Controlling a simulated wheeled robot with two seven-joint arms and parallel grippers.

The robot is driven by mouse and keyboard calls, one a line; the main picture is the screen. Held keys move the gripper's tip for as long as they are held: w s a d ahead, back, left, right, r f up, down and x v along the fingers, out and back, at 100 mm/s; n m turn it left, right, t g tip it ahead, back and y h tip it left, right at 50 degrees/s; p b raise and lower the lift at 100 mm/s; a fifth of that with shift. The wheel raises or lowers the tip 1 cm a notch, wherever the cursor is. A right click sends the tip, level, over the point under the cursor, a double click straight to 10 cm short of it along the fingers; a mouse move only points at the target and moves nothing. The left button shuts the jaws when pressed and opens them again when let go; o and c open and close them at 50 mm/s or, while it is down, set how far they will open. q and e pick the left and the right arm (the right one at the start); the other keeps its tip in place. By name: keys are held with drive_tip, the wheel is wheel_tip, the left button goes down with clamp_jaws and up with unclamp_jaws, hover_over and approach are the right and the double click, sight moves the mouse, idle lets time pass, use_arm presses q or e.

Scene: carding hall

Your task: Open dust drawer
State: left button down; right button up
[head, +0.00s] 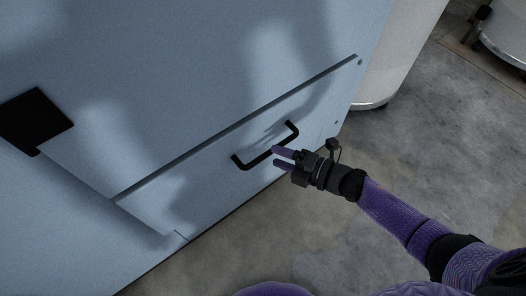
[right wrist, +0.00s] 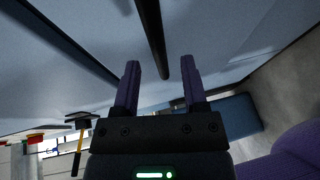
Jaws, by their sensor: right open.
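The dust drawer (head: 210,172) is a light blue panel low in a large blue cabinet. Its front looks flush with the cabinet, with a dark gap along its top edge. A black bar handle (head: 264,150) is fixed across the panel. My right gripper (head: 279,159) is open, with its purple fingers pointing at the handle's lower right part. In the right wrist view, the black handle (right wrist: 152,35) runs between and beyond the two open fingers (right wrist: 163,85). I cannot tell whether the fingers touch it. My left gripper is not in view.
A black block (head: 35,120) sticks out from the cabinet at the left. A white rounded drum (head: 395,55) stands beyond the cabinet's right side, and another white container (head: 503,35) is at the top right. The concrete floor (head: 430,130) in front is clear.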

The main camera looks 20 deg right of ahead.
sight(269, 154)
drive_tip(key=b+x, duration=0.1)
drive_tip(key=x, duration=0.2)
drive_tip(key=shift+s+f, duration=0.1)
drive_tip(key=shift+f, duration=0.05)
drive_tip(key=shift+w+a, duration=0.15)
drive_tip(key=shift+w, duration=0.1)
drive_tip(key=shift+c, duration=0.3)
clamp_jaws()
idle(0.8)
